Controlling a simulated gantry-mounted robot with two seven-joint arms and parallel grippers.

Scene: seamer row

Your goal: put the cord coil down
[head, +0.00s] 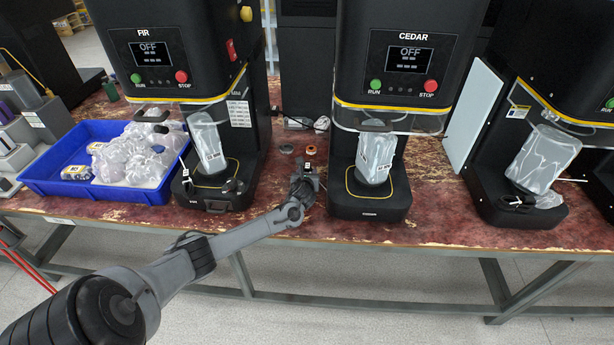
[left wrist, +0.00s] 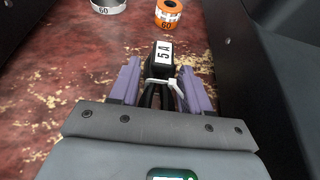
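The cord coil (left wrist: 154,97) is a bundle of black cord with a white tie around it and a black block labelled "5 A" at its far end. My left gripper (left wrist: 161,82) has its two purple fingers on either side of the coil and appears shut on it. In the head view my left gripper (head: 304,183) is low over the worktable (head: 275,215), between the FIR and CEDAR machines. Whether the coil touches the table cannot be told. My right gripper is in neither view.
An orange roll marked 60 (left wrist: 169,14) and a white ring marked 60 (left wrist: 108,6) lie just beyond the coil. The FIR machine (head: 215,190) stands left, the CEDAR machine (head: 368,205) right. A blue tray (head: 95,190) holds bagged items.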

